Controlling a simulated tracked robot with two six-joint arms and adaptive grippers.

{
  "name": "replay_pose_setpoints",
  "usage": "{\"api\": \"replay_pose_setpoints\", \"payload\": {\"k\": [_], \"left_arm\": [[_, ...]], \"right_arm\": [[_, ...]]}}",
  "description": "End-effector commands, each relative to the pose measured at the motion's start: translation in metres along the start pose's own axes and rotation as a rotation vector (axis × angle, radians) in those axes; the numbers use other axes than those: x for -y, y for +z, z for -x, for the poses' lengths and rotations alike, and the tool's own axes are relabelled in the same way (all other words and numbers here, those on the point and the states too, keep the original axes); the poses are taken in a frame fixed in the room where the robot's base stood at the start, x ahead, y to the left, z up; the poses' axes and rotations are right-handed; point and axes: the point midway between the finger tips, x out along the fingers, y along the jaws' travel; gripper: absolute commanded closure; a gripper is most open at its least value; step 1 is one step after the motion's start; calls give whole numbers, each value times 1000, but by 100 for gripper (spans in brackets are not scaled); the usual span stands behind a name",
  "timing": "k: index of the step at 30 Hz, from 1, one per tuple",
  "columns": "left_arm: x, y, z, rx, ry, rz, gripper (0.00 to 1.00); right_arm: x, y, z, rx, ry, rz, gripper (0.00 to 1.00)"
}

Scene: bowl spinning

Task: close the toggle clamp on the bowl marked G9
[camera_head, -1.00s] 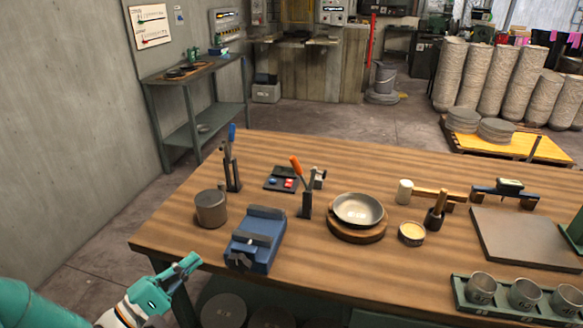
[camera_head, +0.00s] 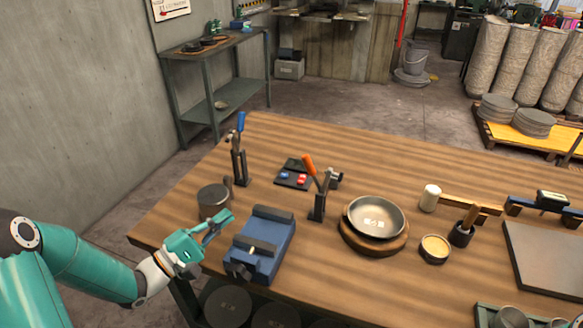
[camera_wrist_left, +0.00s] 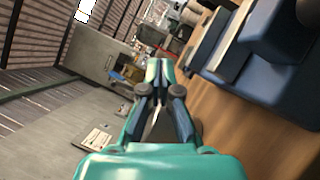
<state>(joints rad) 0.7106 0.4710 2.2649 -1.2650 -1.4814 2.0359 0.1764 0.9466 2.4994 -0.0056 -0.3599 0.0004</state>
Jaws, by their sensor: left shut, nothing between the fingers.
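A shallow metal bowl (camera_head: 375,214) sits on a round wooden base (camera_head: 352,240); a small mark inside it is too small to read for sure. Beside it on the left stands a toggle clamp with an orange handle (camera_head: 310,166); the handle points up and leans left. Another clamp with a blue handle (camera_head: 241,123) stands upright further back left. My left gripper (camera_head: 219,224) is shut and empty near the table's left edge, beside the blue vise and well left of the bowl. Its fingers also show in the left wrist view (camera_wrist_left: 160,68). My right gripper is out of view.
A blue vise (camera_head: 262,247) and a grey cylinder (camera_head: 212,202) stand close to my left gripper. A small panel with red and blue buttons (camera_head: 293,181) lies behind. A cup (camera_head: 435,248), a mallet (camera_head: 430,198) and a grey plate (camera_head: 548,255) are right of the bowl.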

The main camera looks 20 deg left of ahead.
Motion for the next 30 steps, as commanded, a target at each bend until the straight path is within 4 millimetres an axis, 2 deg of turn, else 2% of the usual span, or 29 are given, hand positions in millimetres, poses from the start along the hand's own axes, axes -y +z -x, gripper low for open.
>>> {"api": "replay_pose_setpoints", "payload": {"k": [1,6,21,24,30], "left_arm": [[-1,3,-14,10,-2,2,100],[0,5,-54,15,-4,3,100],[1,6,-164,14,-4,3,100],[0,15,-179,14,-6,5,100],[2,30,-194,13,-6,4,100]], "right_arm": [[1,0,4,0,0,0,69],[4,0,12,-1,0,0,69],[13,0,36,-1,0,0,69],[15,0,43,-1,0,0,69],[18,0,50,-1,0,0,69]]}}
